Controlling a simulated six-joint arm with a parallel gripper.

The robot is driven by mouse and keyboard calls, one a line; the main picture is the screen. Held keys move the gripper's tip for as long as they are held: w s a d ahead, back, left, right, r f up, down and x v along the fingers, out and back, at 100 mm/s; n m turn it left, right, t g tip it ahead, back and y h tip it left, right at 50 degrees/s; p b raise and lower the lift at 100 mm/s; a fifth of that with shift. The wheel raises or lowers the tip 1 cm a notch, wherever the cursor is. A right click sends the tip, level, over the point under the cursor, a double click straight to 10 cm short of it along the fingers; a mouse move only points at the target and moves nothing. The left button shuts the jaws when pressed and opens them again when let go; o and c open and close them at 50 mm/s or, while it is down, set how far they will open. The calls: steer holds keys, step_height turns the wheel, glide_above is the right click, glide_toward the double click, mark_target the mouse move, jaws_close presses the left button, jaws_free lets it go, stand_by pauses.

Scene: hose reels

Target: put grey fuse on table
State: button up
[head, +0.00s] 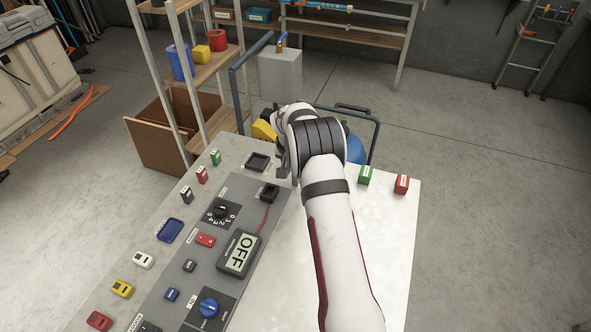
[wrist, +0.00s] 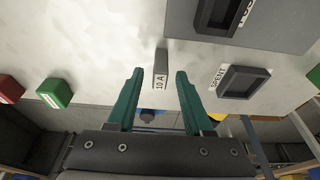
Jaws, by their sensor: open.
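The grey fuse (wrist: 160,68), marked "10 A", is in the wrist view on the pale table top (wrist: 100,45). It lies between the green fingertips of my gripper (wrist: 158,76). The fingers are open, with a gap visible on each side of the fuse. In the head view my arm hides the fuse and the fingers. I cannot tell how far the fingertips are above the table.
A green block (head: 365,175) and a red block (head: 402,184) stand right of my arm. An empty black "SPENT" holder (wrist: 243,82) is near the gripper. The grey panel (head: 256,220) carries a meter (head: 240,253) reading OFF. The table's right front is clear.

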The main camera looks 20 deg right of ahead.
steer(key=v, duration=1.2)
steer(key=s+a+r+n+y, duration=0.1)
steer(key=s+a+r, duration=0.7)
steer(key=s, duration=0.4)
steer(key=s+a+n+g+y, duration=0.1)
steer(key=s+a, duration=0.4)
steer(key=s, duration=0.8)
steer(key=s+a+n+g+y, duration=0.1)
steer(key=s+a, duration=0.4)
steer(key=s, duration=0.8)
steer(key=shift+s+f+y, duration=0.35)
steer(key=shift+f+y, duration=0.1)
steer(key=shift+y, duration=0.05)
steer(key=shift+a, duration=0.1)
